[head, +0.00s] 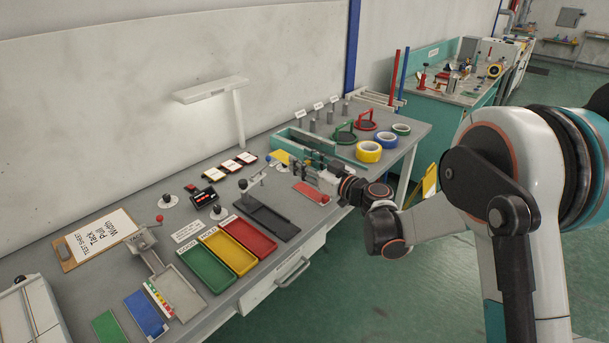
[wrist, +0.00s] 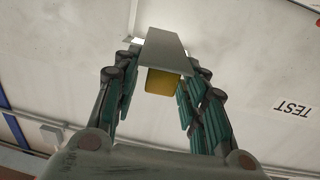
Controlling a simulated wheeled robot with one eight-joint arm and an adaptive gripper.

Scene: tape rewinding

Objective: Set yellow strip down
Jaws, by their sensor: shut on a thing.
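My gripper (head: 304,164) reaches over the middle of the workbench from the right, low above its top. It is shut on the yellow strip (head: 281,157), which shows as a small yellow patch at the fingertips in the head view. In the wrist view the yellow strip (wrist: 163,82) shows between the two fingers, below a flat grey shape that I cannot identify. The fingers hide part of the strip in the head view, and I cannot tell whether its lower edge touches anything.
A red strip (head: 311,193) lies on the bench just in front of my gripper. Tape rolls (head: 369,152) stand to the right. A teal-edged box (head: 318,146) is behind my gripper.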

